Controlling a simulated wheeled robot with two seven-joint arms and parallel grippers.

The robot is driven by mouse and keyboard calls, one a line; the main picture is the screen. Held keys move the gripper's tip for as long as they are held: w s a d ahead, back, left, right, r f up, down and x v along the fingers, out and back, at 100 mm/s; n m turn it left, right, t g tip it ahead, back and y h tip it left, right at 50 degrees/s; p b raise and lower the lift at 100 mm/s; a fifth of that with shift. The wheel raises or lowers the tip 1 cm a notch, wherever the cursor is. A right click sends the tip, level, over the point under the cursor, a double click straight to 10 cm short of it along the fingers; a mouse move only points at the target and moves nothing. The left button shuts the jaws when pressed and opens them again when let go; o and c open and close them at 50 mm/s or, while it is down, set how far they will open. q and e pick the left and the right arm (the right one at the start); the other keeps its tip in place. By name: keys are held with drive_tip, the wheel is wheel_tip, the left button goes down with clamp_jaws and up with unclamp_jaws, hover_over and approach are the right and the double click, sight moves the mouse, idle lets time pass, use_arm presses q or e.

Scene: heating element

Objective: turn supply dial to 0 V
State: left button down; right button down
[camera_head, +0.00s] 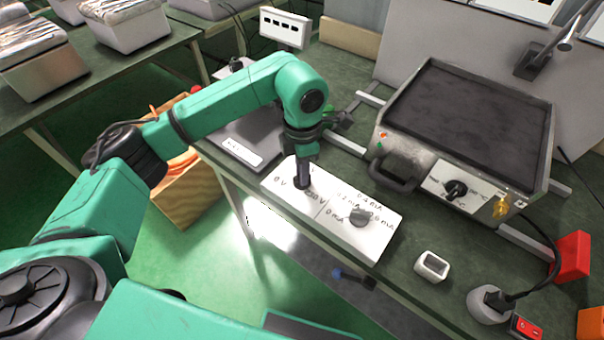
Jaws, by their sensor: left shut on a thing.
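The white supply panel (333,232) lies on the green bench, with "0 V" printed at its left and "220 V" nearer its middle. My left gripper (303,183) points down over the left part of the panel and is shut on the dark supply dial (301,184) between these marks. The gripper hides most of this dial, so its pointer cannot be read. A second, grey dial (362,216) sits on the right part of the panel among mA marks, including "0 mA". My right gripper is not in view.
A heating device (422,161) with a dark flat top and front handle stands behind right. A white square cup (431,265), a grey plug unit (489,304) with a cable and a red block (571,257) are at right. The bench's front edge runs below the panel.

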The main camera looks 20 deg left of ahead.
use_arm(q)
drive_tip(key=n+b, duration=0.1)
drive_tip(key=n, duration=0.3)
drive_tip(key=shift+w+n+b, duration=0.1)
drive_tip(key=shift+n+b, duration=0.2)
drive_tip(key=n+b, duration=0.1)
drive_tip(key=n, duration=0.2)
drive_tip(key=shift+r+n, duration=0.1)
drive_tip(key=shift+n, duration=0.2)
drive_tip(key=n, duration=0.3)
drive_tip(key=shift+n+b, duration=0.3)
drive_tip(key=shift+b, duration=0.05)
drive_tip(key=n, duration=0.4)
drive_tip(key=shift+r+n+b, duration=0.1)
drive_tip(key=shift+n+b, duration=0.2)
drive_tip(key=shift+b, duration=0.05)
drive_tip(key=n, duration=0.4)
drive_tip(key=shift+n, duration=0.3)
drive_tip(key=n, duration=0.3)
drive_tip(key=shift+n, duration=0.3)
drive_tip(key=n, duration=0.3)
drive_tip(key=shift+n, duration=2.1)
